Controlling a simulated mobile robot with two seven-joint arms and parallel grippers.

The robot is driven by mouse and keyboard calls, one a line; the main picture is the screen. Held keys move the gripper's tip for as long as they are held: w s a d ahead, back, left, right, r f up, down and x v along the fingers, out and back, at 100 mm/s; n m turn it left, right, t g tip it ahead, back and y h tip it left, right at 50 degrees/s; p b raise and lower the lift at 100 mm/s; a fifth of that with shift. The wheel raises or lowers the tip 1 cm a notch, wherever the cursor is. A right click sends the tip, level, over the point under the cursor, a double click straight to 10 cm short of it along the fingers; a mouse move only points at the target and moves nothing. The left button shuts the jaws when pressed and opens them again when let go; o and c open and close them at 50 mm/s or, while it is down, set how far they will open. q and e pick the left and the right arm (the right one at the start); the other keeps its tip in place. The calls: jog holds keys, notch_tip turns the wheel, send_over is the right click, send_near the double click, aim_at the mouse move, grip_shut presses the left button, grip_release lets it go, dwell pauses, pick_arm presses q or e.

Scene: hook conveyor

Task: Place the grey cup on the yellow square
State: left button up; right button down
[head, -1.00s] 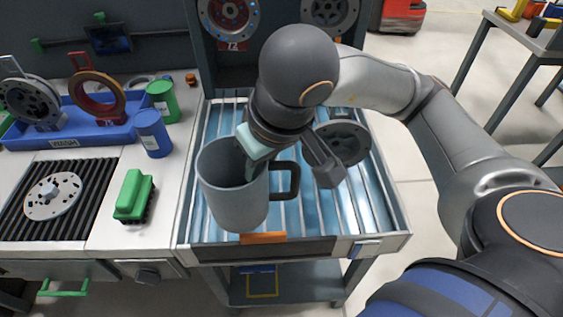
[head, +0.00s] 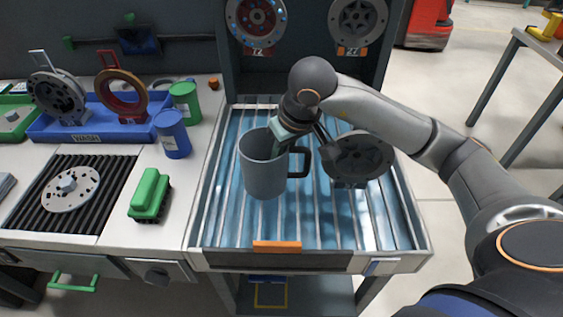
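The grey cup (head: 264,172) is upright, with its handle to the right, over the slatted blue tray of the workstation. My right gripper (head: 286,143) is at the cup's rim on the handle side and appears shut on it. The fingertips are partly hidden by the cup and the gripper body. A yellow square outline (head: 270,306) shows on the lower shelf beneath the tray. My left gripper is not in view.
A dark grey wheel-like part (head: 362,158) is in the tray, right of the cup. The tray's front rim (head: 330,262) overhangs the lower shelf. A green block-shaped brush (head: 149,194), a blue canister (head: 172,136) and a blue bin (head: 75,131) are on the left counter. Open floor lies to the right.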

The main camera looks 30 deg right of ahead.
jog(key=shift+w+d+f, duration=0.1)
jog(key=shift+w+f, duration=0.05)
jog(key=shift+f, duration=1.6)
jog(key=shift+f, duration=0.2)
jog(key=c, duration=0.9)
grip_release()
jog(key=shift+r, duration=0.15)
